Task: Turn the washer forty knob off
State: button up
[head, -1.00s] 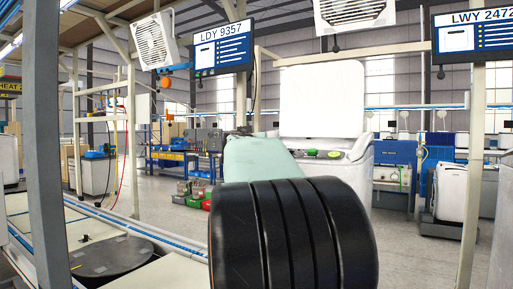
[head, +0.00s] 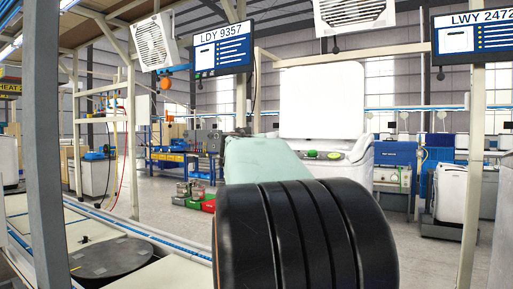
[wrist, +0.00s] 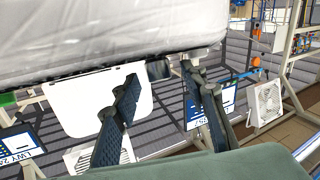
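The washer shows in the head view behind my arm, with its white lid (head: 322,100) raised. A small green, dark-edged control (head: 322,155) sits on its top panel; I cannot tell whether it is the forty knob or read its setting. My gripper (wrist: 159,73) is open in the wrist view, its two dark fingers well apart. A small dark knob-like part (wrist: 158,70) shows between the fingertips, below a close white surface (wrist: 100,35); I cannot tell whether they touch.
A screen reading LDY 9357 (head: 220,47) hangs left of the lid. A grey post (head: 45,130) and a conveyor line (head: 110,232) stand at left. Another white appliance (head: 450,190) is at right. Grey floor is open between.

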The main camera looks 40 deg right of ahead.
jog(key=v, duration=0.6)
jog(key=shift+s+a, duration=0.1)
